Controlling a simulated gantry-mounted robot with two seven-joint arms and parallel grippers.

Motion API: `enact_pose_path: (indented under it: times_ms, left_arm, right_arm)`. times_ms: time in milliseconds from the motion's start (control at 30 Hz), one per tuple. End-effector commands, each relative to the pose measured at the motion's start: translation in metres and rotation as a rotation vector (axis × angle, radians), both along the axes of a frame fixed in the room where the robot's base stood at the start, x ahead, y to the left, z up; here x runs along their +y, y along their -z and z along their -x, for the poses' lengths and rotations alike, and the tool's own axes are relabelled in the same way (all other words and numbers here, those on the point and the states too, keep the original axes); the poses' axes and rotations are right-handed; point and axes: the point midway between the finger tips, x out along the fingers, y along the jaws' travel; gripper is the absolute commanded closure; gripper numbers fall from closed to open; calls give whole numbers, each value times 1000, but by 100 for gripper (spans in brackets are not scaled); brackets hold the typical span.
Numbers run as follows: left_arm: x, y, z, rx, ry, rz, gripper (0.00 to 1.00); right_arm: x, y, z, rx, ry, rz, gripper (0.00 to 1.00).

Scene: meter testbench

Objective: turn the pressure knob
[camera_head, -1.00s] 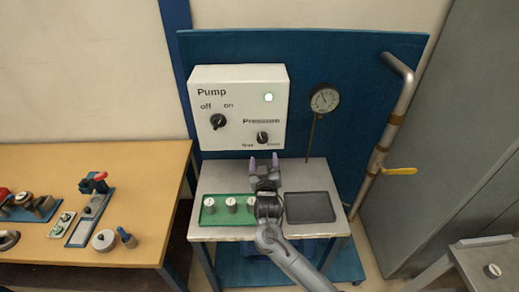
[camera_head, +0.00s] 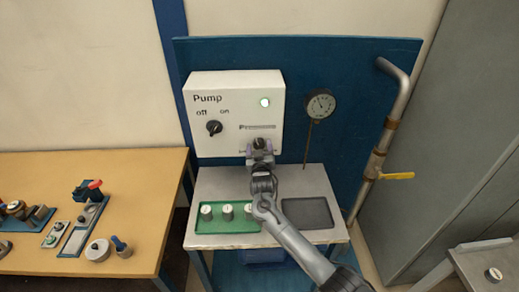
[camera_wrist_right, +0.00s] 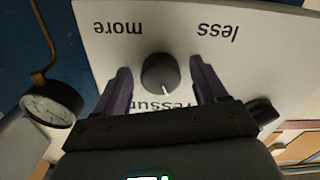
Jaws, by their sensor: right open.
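The pressure knob (camera_wrist_right: 160,73) is a dark round knob with a light pointer line, on the white pump panel (camera_head: 235,85). In the right wrist view it sits between the two purple fingers of my right gripper (camera_wrist_right: 160,88), with a gap on each side. In the head view the right gripper (camera_head: 260,147) is raised in front of the knob (camera_head: 259,143) and partly covers it. The right gripper is open. The printed words "more" and "less" show upside down in the wrist view. My left gripper is not in the head view.
A gauge (camera_head: 320,103) is at right, beside a pipe with a yellow lever (camera_head: 398,176). Below stand a green tray (camera_head: 228,226) with weights and a dark tray (camera_head: 307,213).

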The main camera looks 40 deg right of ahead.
Motion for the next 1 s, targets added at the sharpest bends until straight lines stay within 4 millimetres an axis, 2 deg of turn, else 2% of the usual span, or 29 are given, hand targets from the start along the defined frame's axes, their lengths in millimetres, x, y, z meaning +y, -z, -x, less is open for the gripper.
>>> enact_pose_path:
  times_ms: [167, 533, 800, 1000]
  left_arm:
    - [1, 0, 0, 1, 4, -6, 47]
    - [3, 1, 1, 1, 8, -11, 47]
    - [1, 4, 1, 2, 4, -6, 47]
    - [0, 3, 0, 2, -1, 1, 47]
  right_arm:
    - [0, 0, 0, 0, 0, 0, 29]
    - [0, 0, 0, 0, 0, 0, 84]
    - [1, 1, 0, -68, 1, -99, 85]
    - [0, 1, 0, -72, 1, -102, 85]
